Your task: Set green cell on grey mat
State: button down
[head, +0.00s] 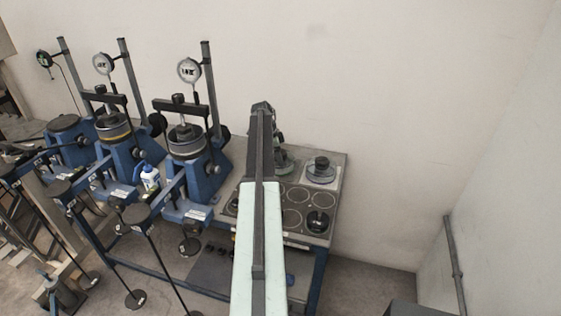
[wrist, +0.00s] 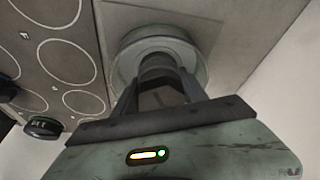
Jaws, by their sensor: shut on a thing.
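My gripper (wrist: 160,80) is shut on the upper part of a round, grey-green cell (wrist: 126,66), the green cell. The wrist view shows the cell's wide disc beyond the fingers, over a plain grey square, the grey mat (wrist: 120,14). I cannot tell whether the disc touches the mat or hangs just above it. In the head view the cell (head: 286,167) shows only partly, beside my arm at the back of the bench; the arm hides much of the area.
Another round cell with a dark knob (head: 321,163) stands on a pale square at the back right corner. A dark puck (head: 318,221) sits among circle marks at the front right. Blue presses with dial gauges (head: 189,71) crowd the left; a wall stands behind.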

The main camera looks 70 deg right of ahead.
jog(key=shift+f, duration=0.1)
jog(key=c, duration=0.6)
grip_release()
jog(key=p+v, duration=1.1)
jog(key=v, duration=0.1)
jog(key=shift+a, duration=0.1)
